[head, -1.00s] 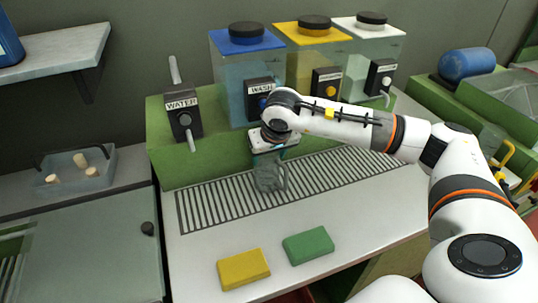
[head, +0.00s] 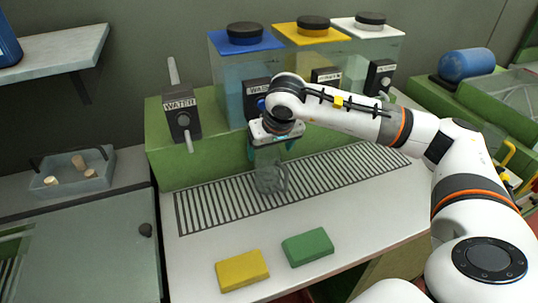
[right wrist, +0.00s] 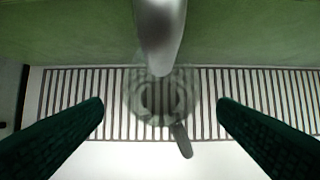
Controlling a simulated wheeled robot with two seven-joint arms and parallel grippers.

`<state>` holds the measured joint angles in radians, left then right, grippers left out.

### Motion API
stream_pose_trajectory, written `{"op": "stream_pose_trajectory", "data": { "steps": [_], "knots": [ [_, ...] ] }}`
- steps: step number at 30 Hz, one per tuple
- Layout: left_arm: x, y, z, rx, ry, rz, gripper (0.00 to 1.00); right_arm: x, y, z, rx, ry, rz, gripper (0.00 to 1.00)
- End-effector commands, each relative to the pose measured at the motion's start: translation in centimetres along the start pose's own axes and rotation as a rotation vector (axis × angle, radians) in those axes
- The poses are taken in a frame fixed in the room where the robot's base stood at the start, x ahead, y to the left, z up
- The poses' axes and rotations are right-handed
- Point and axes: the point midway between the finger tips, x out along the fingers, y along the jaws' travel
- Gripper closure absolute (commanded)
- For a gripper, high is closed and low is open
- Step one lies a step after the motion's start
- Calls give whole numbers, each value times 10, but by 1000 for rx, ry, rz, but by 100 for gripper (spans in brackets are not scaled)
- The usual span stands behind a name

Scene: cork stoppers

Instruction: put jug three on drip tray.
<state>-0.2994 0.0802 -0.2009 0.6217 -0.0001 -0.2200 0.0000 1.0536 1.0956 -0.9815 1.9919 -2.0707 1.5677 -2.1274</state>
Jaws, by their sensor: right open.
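A clear jug (head: 270,180) stands upright on the slatted drip tray (head: 345,172), in front of the blue-lidded water dispenser. In the right wrist view the jug (right wrist: 148,95) is seen from above, on the tray bars (right wrist: 245,100), with its handle pointing toward the bottom right. My right gripper (head: 270,153) is open just above the jug. In the right wrist view its two dark green fingers (right wrist: 160,108) are wide apart, one on each side of the jug and clear of it. My left gripper is not in view.
A metal spout (right wrist: 160,35) partly covers the jug in the wrist view. Dispensers with blue, yellow (head: 313,30) and white lids stand behind. A yellow block (head: 242,270) and a green block (head: 307,247) lie in front. A bin with corks (head: 72,180) is at left.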

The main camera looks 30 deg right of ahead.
Motion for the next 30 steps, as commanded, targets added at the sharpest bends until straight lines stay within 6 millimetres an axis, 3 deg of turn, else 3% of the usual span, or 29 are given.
{"op": "stream_pose_trajectory", "data": {
  "steps": [6, 12, 30],
  "knots": [
    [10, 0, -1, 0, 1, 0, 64, -48, 0, 1, -1, -6, 2, 18],
    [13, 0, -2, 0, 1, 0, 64, -76, 0, 0, -1, -3, 1, 18],
    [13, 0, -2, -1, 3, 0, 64, -84, 0, 0, -1, 0, 0, 18]
  ]
}}
